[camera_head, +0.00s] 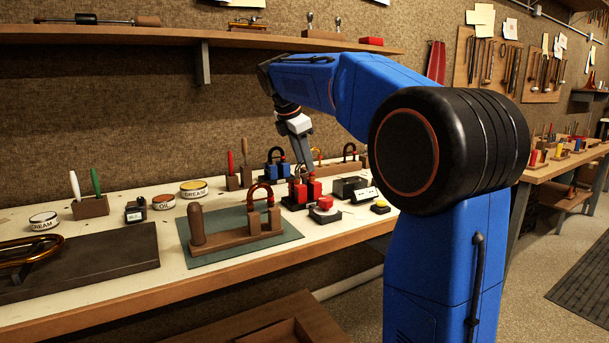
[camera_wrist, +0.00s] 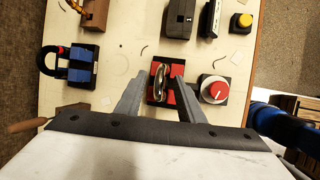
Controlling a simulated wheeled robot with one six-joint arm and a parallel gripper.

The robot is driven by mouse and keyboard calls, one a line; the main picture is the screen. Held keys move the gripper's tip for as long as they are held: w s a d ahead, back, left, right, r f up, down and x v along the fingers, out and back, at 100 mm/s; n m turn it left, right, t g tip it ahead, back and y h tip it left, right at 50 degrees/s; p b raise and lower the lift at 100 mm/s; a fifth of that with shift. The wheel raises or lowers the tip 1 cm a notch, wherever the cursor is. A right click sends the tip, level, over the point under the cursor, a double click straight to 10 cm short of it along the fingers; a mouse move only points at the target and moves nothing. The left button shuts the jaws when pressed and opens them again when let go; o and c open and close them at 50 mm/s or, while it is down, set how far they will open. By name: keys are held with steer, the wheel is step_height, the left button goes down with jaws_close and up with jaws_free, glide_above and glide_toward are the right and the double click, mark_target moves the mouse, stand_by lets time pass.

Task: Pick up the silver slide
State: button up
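The silver slide (camera_wrist: 157,82) is a shiny U-shaped loop set in a red holder (camera_wrist: 176,83) on a dark base. In the head view the red holder (camera_head: 314,188) stands on the bench, and the slide is mostly hidden there by my gripper. My gripper (camera_wrist: 153,80) is open, with its two grey fingers apart on either side of the slide as seen from the wrist. In the head view my gripper (camera_head: 304,160) points down, just above the holder. I cannot tell whether a finger touches the slide.
A dark loop in a blue holder (camera_head: 277,170) stands close behind. A red-capped button box (camera_head: 324,209) sits just in front of the red holder. A brown jig with a copper loop (camera_head: 262,215) is to the left on a green mat (camera_head: 215,262). A shelf (camera_head: 130,36) runs above.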

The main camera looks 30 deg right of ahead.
jaws_close()
steer(key=shift+r, duration=0.1)
step_height(320, 180, up, 10)
stand_by(0.5)
step_height(320, 180, up, 7)
steer(key=shift+r, duration=0.2)
stand_by(1.7)
stand_by(0.3)
